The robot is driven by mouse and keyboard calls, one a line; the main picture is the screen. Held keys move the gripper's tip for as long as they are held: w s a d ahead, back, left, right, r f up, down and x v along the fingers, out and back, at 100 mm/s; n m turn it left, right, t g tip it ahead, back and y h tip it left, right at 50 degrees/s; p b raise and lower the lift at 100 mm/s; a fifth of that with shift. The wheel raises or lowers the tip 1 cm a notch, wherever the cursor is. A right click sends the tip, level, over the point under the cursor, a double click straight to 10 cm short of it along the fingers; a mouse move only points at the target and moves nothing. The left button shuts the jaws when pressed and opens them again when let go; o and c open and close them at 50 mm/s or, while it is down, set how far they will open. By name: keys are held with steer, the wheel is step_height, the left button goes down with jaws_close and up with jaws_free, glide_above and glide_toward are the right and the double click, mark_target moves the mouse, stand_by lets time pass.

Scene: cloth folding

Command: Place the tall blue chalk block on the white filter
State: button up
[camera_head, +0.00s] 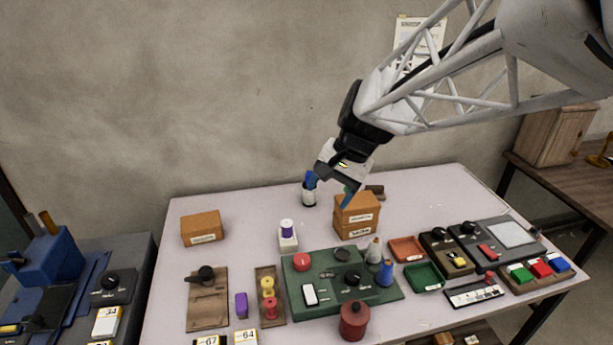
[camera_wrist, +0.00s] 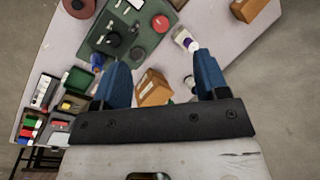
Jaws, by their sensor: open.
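A white square panel (camera_head: 515,233) lies on a dark device behind that tray. It may be the white filter, but I cannot tell for sure.
A green board (camera_head: 325,311) with a dark knob, cones and a red disc fills the middle front. Red and green trays (camera_head: 424,277) stand right of it. A red canister (camera_head: 354,320) is at the front. A white-and-purple bottle (camera_head: 287,229) stands behind.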

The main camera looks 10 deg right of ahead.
steer(key=s+d+n+t+h, duration=0.1)
steer(key=s+n+h, duration=0.3)
steer(key=s, duration=1.4)
steer(key=shift+s+f+n+t, duration=0.2)
steer(key=shift+f+n+t, duration=0.2)
steer(key=shift+n, duration=0.9)
steer(key=shift+d, duration=0.1)
